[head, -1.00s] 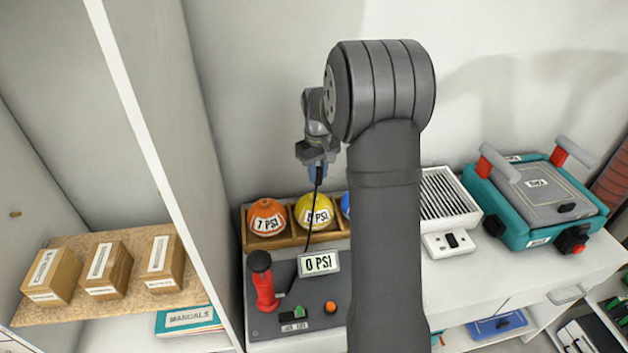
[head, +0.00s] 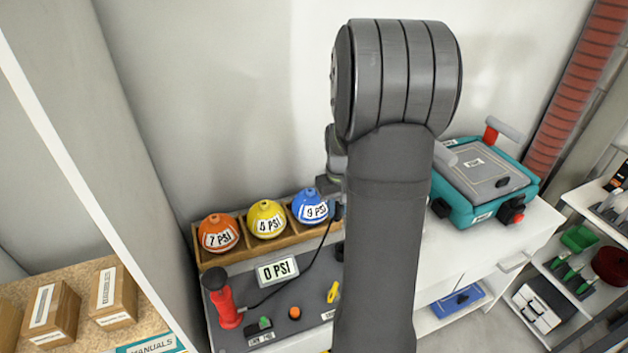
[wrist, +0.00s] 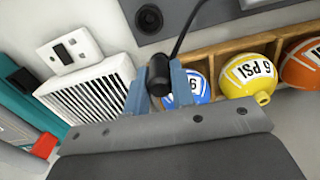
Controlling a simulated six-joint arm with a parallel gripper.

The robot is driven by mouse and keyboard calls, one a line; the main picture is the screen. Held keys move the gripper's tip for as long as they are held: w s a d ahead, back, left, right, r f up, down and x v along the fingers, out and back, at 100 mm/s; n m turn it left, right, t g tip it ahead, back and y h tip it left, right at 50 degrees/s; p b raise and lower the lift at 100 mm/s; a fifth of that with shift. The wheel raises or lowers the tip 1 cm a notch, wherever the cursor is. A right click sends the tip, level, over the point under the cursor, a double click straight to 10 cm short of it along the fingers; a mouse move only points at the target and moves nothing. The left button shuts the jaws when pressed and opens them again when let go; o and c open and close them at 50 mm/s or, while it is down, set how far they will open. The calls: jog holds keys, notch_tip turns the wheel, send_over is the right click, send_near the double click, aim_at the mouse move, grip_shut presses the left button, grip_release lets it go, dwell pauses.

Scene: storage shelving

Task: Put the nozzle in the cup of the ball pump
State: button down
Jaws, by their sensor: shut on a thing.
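The black nozzle (wrist: 159,72) is between the blue fingers of my gripper (wrist: 154,92) in the wrist view, and the gripper is shut on it. A thin black hose runs from it to the grey ball pump (head: 270,293), which has a red handle (head: 224,306) and a 0 PSI display (head: 277,270). A dark round cup (wrist: 149,18) on the pump's grey top shows in the wrist view, apart from the nozzle. In the head view my arm hides this part of the pump and most of my gripper.
A wooden rack (head: 213,259) behind the pump holds orange (head: 220,233), yellow (head: 267,218) and blue (head: 310,206) balls. A white vented box (wrist: 92,92) and a teal machine (head: 470,208) stand on the right of the bench. A shelf with boxes is at left.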

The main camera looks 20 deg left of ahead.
jog(key=d+f, duration=0.1)
jog(key=s+d+f+m, duration=0.1)
jog(key=d, duration=0.1)
jog(key=shift+s+f, duration=0.1)
jog(key=shift+f, duration=0.05)
jog(key=shift+f, duration=2.9)
jog(key=shift+f, duration=1.85)
jog(key=c, duration=0.6)
grip_release()
jog(key=shift+r, duration=0.15)
jog(key=shift+r, duration=3.9)
